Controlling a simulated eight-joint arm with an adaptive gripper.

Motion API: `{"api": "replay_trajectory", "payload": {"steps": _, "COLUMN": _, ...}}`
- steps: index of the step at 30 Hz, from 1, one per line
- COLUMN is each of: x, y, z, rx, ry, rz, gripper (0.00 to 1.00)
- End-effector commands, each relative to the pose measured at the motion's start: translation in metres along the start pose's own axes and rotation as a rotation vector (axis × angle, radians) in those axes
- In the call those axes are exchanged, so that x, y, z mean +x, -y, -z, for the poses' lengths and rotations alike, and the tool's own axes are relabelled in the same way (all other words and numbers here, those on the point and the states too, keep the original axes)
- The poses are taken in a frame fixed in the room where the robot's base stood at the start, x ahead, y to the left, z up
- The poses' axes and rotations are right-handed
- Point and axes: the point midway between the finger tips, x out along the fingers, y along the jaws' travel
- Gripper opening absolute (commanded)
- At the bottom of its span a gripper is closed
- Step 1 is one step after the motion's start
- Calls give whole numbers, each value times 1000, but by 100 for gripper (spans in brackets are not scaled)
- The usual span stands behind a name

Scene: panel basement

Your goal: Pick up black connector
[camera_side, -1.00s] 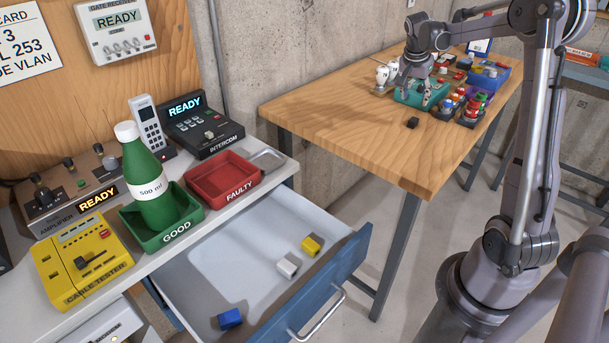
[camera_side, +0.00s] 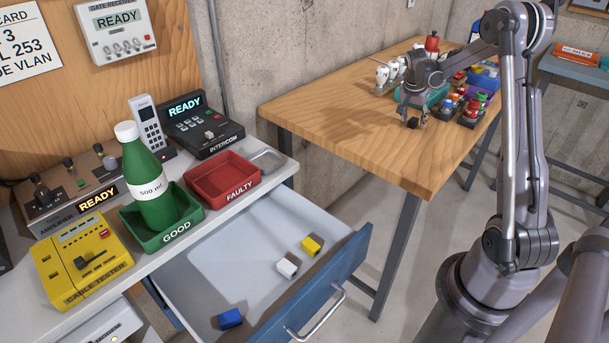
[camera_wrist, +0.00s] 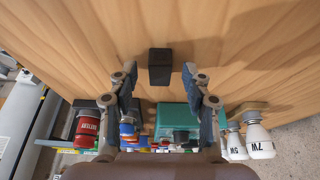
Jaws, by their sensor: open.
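The black connector (camera_side: 413,122) lies on the wooden table, in front of the coloured bins. It also shows in the wrist view as a small black block (camera_wrist: 160,66), upper centre, just beyond the fingertips and roughly midway between them. My gripper (camera_side: 413,113) is over the connector in the side view, with its fingers pointing down. In the wrist view my gripper (camera_wrist: 159,72) has its two fingers spread apart with nothing between them. From the side the fingers partly overlap the connector, so whether they touch it is hard to tell.
Behind my gripper stand a teal bin (camera_wrist: 172,117), white bulbs (camera_side: 383,75) and dark trays of red and blue items (camera_side: 471,105). The table's front and left (camera_side: 330,115) are clear. An open drawer (camera_side: 250,265) holds yellow, white and blue connectors.

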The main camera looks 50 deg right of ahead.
Motion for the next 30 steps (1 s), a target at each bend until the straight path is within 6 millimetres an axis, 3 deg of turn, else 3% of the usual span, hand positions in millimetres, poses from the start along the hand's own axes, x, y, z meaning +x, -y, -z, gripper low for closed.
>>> {"api": "replay_trajectory", "payload": {"steps": 5, "x": 0, "y": 0, "z": 0, "rx": 0, "ry": 0, "rz": 0, "gripper": 49}}
{"api": "replay_trajectory", "payload": {"steps": 9, "x": 0, "y": 0, "z": 0, "rx": 0, "ry": 0, "rz": 0, "gripper": 9}}
{"api": "replay_trajectory", "payload": {"steps": 10, "x": 0, "y": 0, "z": 0, "rx": 0, "ry": 0, "rz": 0, "gripper": 5}}
{"api": "replay_trajectory", "payload": {"steps": 23, "x": -3, "y": 0, "z": 1, "rx": 0, "ry": 0, "rz": 0, "gripper": 4}}
{"api": "replay_trajectory", "payload": {"steps": 30, "x": -25, "y": 0, "z": 10, "rx": 0, "ry": 0, "rz": 0, "gripper": 4}}
